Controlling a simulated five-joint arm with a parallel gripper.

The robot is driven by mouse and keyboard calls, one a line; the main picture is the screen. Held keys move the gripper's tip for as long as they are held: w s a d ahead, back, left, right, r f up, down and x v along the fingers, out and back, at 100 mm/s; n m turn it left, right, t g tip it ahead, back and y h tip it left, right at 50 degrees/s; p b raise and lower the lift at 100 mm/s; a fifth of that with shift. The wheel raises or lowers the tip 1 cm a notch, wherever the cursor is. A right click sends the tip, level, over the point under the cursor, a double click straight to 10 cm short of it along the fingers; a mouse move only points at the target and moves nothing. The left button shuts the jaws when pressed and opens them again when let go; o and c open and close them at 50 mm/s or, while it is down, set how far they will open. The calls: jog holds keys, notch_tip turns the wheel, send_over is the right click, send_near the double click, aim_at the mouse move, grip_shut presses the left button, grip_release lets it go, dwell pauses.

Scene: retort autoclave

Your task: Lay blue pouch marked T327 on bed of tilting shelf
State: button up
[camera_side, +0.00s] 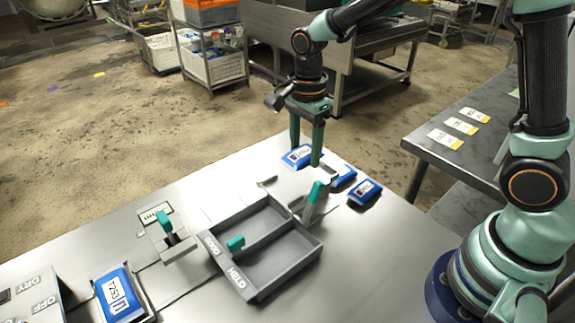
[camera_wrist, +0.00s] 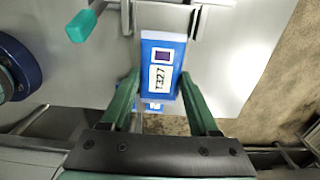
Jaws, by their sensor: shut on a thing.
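The blue pouch marked T327 (camera_wrist: 162,65) has a white label and sits between the fingers of my gripper (camera_wrist: 155,95) in the wrist view. In the side view my gripper (camera_side: 306,152) points down with its fingers shut on this pouch (camera_side: 298,158), near the table's far edge. The pouch looks flat and raised, though the height of the gap below is hard to judge. A grey fixture with a teal handle (camera_side: 315,193) stands just in front of the gripper; it may be the tilting shelf, and its bed is hard to make out.
Two more blue pouches (camera_side: 365,192) lie right of the gripper. A grey two-compartment tray marked GOOD and HELD (camera_side: 262,281) is empty. Another teal-handled fixture (camera_side: 166,228) stands left of it. A blue pouch (camera_side: 118,295) lies in a holder at front left, beside a DRY/OFF panel (camera_side: 38,291).

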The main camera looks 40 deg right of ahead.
aim_at(303, 180)
jog(key=shift+f, duration=2.6)
jog(key=o, duration=1.4)
jog(key=shift+f, duration=0.15)
jog(key=shift+c, duration=0.2)
notch_tip(303, 180, up, 12)
jog(key=shift+r, duration=0.15)
jog(key=s+d+r+n+t, duration=0.2)
jog(key=s+n, duration=0.3)
jog(key=n, duration=0.4)
jog(key=s+d+r+n+t, duration=0.3)
jog(key=s+d+n, duration=0.2)
jog(key=n, duration=0.4)
jog(key=shift+s+t, duration=0.2)
jog(key=shift+t, duration=0.1)
